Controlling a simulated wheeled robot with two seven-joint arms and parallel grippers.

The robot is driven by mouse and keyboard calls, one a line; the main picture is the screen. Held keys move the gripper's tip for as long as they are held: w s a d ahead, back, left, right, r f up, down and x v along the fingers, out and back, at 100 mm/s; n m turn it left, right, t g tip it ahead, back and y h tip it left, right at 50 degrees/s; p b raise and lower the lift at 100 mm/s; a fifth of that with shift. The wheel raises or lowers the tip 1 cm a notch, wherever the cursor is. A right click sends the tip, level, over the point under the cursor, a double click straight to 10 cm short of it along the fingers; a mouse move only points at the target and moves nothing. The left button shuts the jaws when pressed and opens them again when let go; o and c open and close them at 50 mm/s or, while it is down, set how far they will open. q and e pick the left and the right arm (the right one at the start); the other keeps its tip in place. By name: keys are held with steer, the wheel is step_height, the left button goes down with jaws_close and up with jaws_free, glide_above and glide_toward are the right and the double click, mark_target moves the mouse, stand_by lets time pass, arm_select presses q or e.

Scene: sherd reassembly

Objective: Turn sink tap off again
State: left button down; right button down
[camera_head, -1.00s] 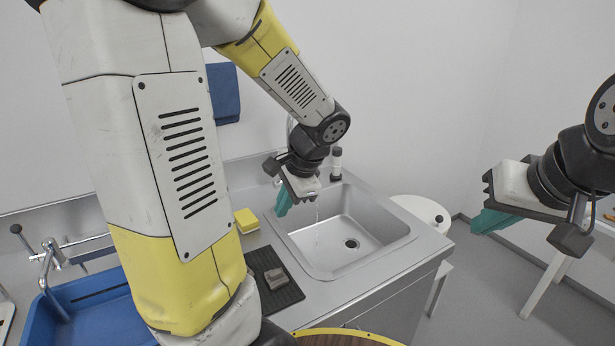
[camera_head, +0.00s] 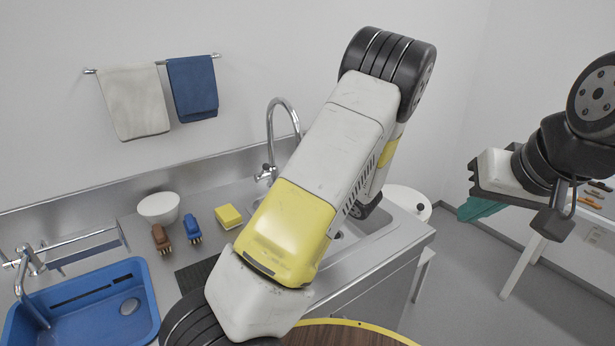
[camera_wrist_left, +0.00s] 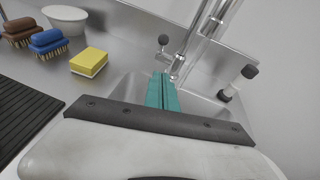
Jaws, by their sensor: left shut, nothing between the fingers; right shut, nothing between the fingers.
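The chrome sink tap (camera_head: 270,130) rises in a gooseneck behind the sink, left of my left arm. In the left wrist view the tap (camera_wrist_left: 196,45) stands just beyond my left gripper, with a dark-ended lever (camera_wrist_left: 163,41) at its side. My left gripper (camera_wrist_left: 163,76) is shut and empty, its teal fingertips close to the tap's base; I cannot tell whether they touch. In the head view my own arm hides that gripper and most of the sink (camera_head: 385,240). My right gripper (camera_head: 468,213) is shut and empty, right of the counter.
A white bowl (camera_head: 158,208), a brown brush (camera_head: 161,239), a blue brush (camera_head: 192,229) and a yellow sponge (camera_head: 228,216) stand left of the sink. A dark ribbed mat (camera_wrist_left: 22,115) lies nearby. A blue basin (camera_head: 85,305) is at left.

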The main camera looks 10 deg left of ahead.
mark_target(269, 167)
arm_select(q)
steer(key=w+a, duration=0.5)
steer(key=a, duration=0.4)
steer(key=shift+w+f, duration=0.15)
steer(key=shift+w, duration=0.2)
steer(key=shift+a, duration=0.1)
steer(key=shift+w+a+r, duration=0.3)
steer(key=shift+a+r, duration=0.1)
steer(key=shift+r, duration=0.3)
steer(key=shift+d, duration=0.15)
